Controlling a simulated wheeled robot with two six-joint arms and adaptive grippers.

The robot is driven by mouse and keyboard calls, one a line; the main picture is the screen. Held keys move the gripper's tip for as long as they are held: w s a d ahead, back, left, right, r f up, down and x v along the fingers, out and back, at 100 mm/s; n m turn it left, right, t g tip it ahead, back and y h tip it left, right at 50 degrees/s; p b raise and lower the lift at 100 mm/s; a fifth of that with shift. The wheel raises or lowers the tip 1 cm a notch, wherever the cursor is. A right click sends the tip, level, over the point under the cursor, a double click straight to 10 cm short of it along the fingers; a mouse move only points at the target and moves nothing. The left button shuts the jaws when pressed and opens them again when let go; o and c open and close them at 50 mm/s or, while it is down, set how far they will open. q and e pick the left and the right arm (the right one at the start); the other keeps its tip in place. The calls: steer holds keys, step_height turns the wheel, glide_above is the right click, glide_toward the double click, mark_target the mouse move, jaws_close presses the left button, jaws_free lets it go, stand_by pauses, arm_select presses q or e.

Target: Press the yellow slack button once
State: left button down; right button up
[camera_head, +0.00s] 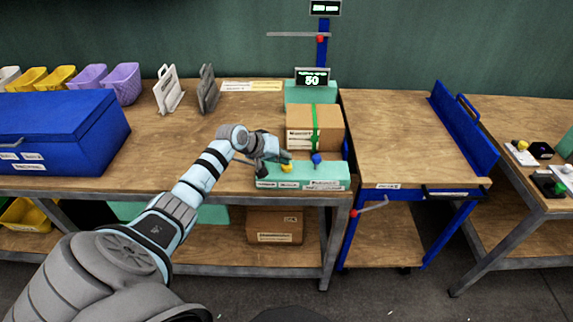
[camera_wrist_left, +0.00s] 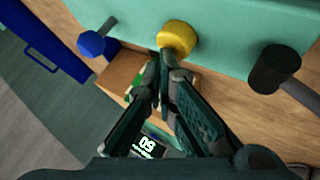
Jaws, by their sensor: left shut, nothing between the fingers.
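The yellow button (camera_head: 286,168) is a round knob on the green control panel (camera_head: 335,171) at the table's front edge. In the left wrist view the yellow button (camera_wrist_left: 177,36) sits just beyond my fingertips. My left gripper (camera_head: 286,157) is shut and empty, with its tips close to the yellow button. In the left wrist view the tips of my left gripper (camera_wrist_left: 166,60) overlap its lower edge; I cannot tell whether they touch. My right gripper is in neither view.
A blue button (camera_head: 316,158) stands right of the yellow one. A black button (camera_wrist_left: 277,66) is on its other side. A blue toolbox (camera_head: 50,125) is at left.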

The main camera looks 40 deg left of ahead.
arm_select(q)
steer(key=shift+f, duration=0.45)
steer(key=shift+r, duration=0.1)
stand_by(0.4)
steer(key=shift+r+p, duration=1.1)
steer(key=shift+r, duration=0.1)
step_height(320, 180, up, 5)
steer(key=p, duration=0.5)
